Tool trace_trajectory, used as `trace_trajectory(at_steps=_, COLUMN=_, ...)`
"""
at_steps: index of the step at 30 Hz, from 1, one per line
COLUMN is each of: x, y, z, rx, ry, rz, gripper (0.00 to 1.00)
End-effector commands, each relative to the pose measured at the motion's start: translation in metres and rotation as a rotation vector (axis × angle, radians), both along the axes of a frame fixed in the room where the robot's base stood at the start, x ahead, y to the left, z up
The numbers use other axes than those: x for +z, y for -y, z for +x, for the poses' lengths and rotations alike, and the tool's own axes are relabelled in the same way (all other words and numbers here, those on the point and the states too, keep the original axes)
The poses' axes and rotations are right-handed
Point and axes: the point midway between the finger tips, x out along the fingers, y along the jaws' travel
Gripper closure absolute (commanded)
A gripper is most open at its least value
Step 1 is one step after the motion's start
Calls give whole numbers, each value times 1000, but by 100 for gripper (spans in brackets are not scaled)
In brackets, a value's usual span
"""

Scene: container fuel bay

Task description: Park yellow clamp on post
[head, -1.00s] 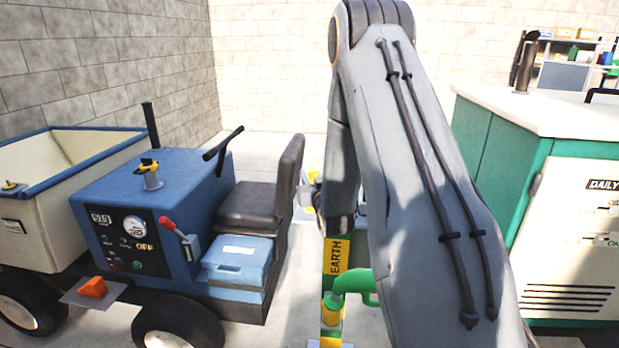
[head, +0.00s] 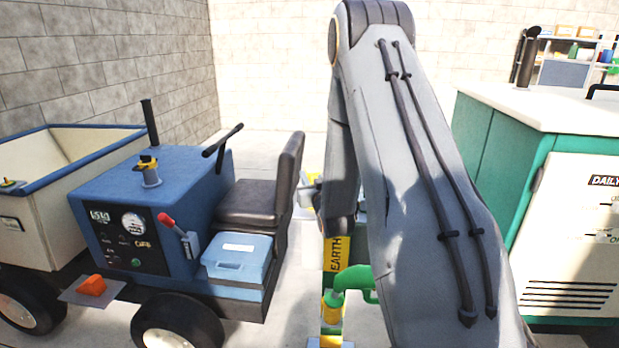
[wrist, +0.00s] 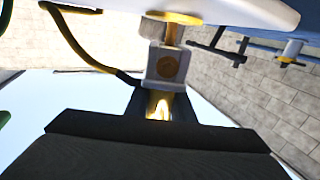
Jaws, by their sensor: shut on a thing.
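In the wrist view, which looks upside down, my gripper (wrist: 160,112) is shut on the yellow clamp (wrist: 156,104). Only a small lit yellow part of the clamp shows between the dark jaws. A grey block (wrist: 166,66) with a yellow round mark lies directly beyond the jaws, in line with a short yellow post (wrist: 172,32) on a white surface. I cannot tell whether clamp and post touch. A yellow and black cable (wrist: 78,48) runs to the jaws. In the head view my arm hides the gripper and clamp.
A blue tug (head: 150,195) with a black seat (head: 255,195) and cream trailer (head: 70,185) stands left. A green hooked part (head: 350,284) sits low by the EARTH post. A green and white cabinet (head: 575,215) stands close on the right. Floor shows between.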

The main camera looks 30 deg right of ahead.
Motion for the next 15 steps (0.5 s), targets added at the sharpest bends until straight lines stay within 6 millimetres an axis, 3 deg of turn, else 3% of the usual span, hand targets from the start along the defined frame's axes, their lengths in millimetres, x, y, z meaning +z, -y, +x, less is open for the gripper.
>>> trace_trajectory(at_steps=15, x=-2, y=0, z=0, rx=0, ry=1, rz=0, gripper=100)
